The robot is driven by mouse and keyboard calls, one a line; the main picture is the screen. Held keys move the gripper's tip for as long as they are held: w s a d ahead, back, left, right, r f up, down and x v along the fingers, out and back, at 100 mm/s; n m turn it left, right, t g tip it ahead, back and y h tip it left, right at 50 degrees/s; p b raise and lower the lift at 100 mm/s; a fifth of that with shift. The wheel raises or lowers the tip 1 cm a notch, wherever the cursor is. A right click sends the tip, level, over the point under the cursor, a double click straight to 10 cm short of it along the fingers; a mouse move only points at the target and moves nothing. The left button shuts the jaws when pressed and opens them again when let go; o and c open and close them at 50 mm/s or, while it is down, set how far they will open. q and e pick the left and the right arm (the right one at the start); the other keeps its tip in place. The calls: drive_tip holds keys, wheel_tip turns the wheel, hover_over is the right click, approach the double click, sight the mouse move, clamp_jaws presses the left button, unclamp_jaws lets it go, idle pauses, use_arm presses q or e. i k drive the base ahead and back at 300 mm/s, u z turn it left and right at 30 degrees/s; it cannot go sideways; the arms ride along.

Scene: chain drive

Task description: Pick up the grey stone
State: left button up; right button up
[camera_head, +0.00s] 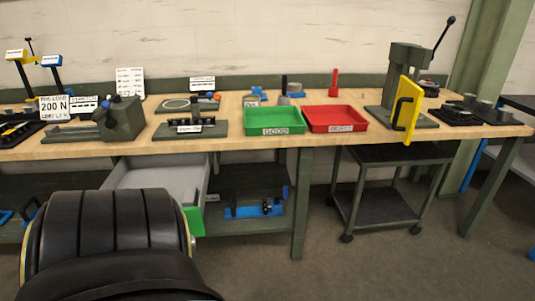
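I cannot make out for sure which thing is the grey stone. A small grey piece (284,100) lies on the workbench (225,107) behind the green tray, and it is too small to tell what it is. Neither of my grippers shows. A black ribbed part of my own arm fills the lower left and hides part of the open drawer (150,172) and the shelf below the bench.
A green tray (273,119) marked GOOD and a red tray (336,118) stand side by side at the bench's front. A lever press (406,80) with a yellow guard stands right of them. Fixtures crowd the left. A wheeled cart (381,204) stands below.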

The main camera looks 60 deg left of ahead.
sight(191, 195)
drive_tip(key=z, duration=1.05)
drive_tip(key=k, duration=2.3)
drive_tip(key=u, duration=1.1)
